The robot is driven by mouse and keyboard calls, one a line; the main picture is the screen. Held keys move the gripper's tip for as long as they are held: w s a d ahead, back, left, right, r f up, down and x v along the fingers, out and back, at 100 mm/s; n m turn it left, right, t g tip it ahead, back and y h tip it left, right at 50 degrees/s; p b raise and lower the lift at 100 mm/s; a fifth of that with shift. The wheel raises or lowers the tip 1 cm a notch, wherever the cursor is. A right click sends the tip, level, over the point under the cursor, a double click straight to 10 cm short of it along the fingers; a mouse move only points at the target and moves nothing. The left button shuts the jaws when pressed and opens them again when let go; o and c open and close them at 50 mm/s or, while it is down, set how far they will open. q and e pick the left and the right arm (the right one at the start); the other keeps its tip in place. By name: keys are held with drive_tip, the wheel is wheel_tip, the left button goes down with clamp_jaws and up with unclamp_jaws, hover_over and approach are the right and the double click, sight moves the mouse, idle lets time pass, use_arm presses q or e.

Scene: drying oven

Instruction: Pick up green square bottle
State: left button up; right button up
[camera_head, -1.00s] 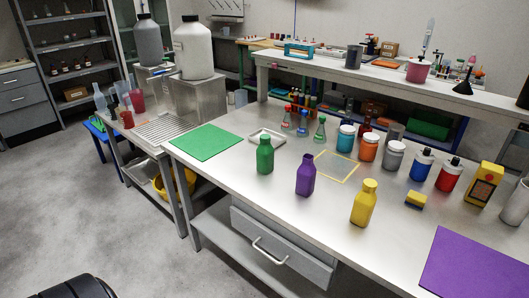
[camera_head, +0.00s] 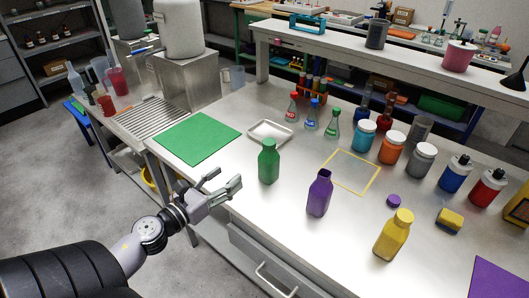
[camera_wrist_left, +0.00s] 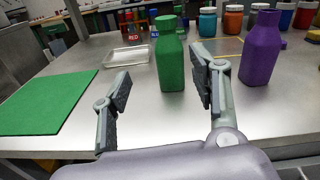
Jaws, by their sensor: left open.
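The green square bottle (camera_head: 268,162) stands upright with its cap on, near the front edge of the steel table. My left gripper (camera_head: 224,190) is open and empty, to the left of and in front of the bottle at the table's front edge. In the left wrist view the green bottle (camera_wrist_left: 170,62) stands ahead, beyond the open fingers (camera_wrist_left: 160,95) and closer to the right finger. The bottle is not touched. My right gripper is not in view.
A purple bottle (camera_head: 319,193) and a yellow bottle (camera_head: 394,235) stand to the right. A green mat (camera_head: 197,138) lies to the left and a small tray (camera_head: 270,132) behind. Flasks and jars stand farther back. The table (camera_head: 240,160) is clear between mat and bottle.

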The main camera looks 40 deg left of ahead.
sight(265, 145)
use_arm(q)
drive_tip(key=shift+m, duration=0.8)
drive_tip(key=w+d+p, duration=0.1)
drive_tip(key=w, duration=0.4)
drive_tip(key=w+r+p, duration=0.1)
drive_tip(key=w+p, duration=0.1)
drive_tip(key=w, duration=0.4)
drive_tip(key=w+d+r+p, duration=0.1)
drive_tip(key=w+p, duration=0.1)
drive_tip(key=w, duration=0.4)
drive_tip(key=shift+w+d+r, duration=0.2)
drive_tip(key=shift+w+d, duration=0.05)
drive_tip(key=shift+d, duration=0.05)
drive_tip(key=shift+s, duration=0.1)
drive_tip(key=shift+c, duration=0.4)
drive_tip(key=c, duration=1.2)
